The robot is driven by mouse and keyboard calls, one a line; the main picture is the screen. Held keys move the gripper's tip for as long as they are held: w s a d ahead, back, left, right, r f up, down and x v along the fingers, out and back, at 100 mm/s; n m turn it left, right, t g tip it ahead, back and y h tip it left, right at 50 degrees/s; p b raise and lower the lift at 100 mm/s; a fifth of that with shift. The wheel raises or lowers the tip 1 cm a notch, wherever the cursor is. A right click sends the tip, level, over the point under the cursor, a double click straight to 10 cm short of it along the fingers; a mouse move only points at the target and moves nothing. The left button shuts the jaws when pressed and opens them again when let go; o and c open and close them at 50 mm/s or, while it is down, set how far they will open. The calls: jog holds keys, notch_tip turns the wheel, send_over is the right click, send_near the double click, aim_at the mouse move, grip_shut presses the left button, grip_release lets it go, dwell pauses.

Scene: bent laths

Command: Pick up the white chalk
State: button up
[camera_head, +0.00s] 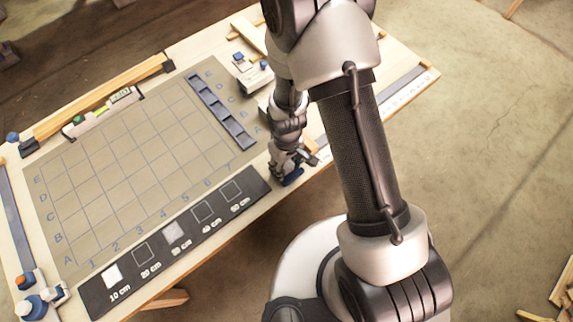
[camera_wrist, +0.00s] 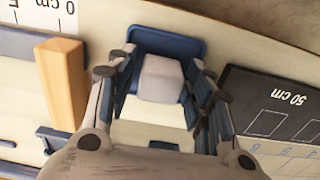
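The white chalk (camera_wrist: 161,80) is a short pale block in the wrist view, between the fingertips of my gripper (camera_wrist: 160,85). One finger is on each side of it, very close. I cannot tell whether both pads touch it. A blue holder (camera_wrist: 165,42) shows right behind the chalk. In the head view my gripper (camera_head: 288,162) points down at the table's near right edge, over a blue piece (camera_head: 293,178). The chalk is hidden there by the gripper.
A wooden block (camera_wrist: 60,85) stands close to the left finger in the wrist view. A black strip with squares (camera_head: 187,238) and a gridded mat (camera_head: 120,170) lie left of my gripper. A blue slotted rack (camera_head: 222,112) is farther back. The table edge is close.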

jog(key=c, duration=0.9)
jog(key=shift+c, duration=0.2)
jog(key=shift+r, duration=0.15)
notch_tip(320, 180, up, 20)
jog(key=p, duration=0.4)
jog(key=o, duration=0.6)
jog(key=c, duration=0.4)
